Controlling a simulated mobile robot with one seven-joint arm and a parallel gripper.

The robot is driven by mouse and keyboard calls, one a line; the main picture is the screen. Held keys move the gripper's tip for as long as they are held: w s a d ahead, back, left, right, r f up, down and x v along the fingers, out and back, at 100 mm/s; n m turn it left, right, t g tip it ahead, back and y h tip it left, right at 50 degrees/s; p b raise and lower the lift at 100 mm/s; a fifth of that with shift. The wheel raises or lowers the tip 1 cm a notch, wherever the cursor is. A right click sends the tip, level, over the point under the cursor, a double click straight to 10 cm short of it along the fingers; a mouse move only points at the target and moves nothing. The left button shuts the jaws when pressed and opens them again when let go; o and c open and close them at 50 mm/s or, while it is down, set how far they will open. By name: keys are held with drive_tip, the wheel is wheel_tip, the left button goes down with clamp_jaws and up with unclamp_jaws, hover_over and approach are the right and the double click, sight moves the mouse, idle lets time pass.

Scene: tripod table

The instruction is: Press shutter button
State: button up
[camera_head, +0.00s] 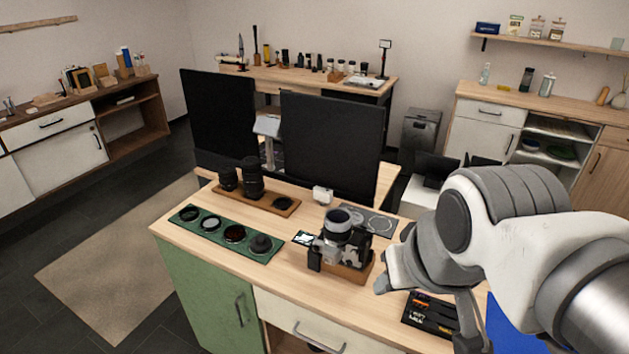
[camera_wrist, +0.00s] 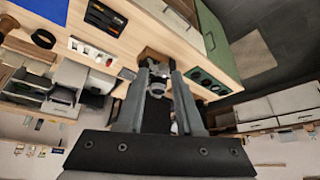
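A black and silver camera (camera_head: 342,239) with its lens pointing up sits on a small wooden block (camera_head: 352,272) on the wooden table. In the wrist view the camera (camera_wrist: 157,82) shows between my two fingers, beyond their tips as far as I can tell. The shutter button is too small to make out. My gripper (camera_head: 384,272) is just right of the camera in the head view, partly hidden by my arm. In the wrist view my gripper (camera_wrist: 158,72) has its fingers apart with nothing held between them.
A green mat with round filters (camera_head: 231,236) and a wooden tray with lenses (camera_head: 268,203) lie left of the camera. A black tool tray (camera_head: 431,315) lies to the right. Dark monitors (camera_head: 332,145) stand behind. Bare tabletop (camera_head: 300,290) lies in front.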

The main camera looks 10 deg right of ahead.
clamp_jaws()
idle(1.8)
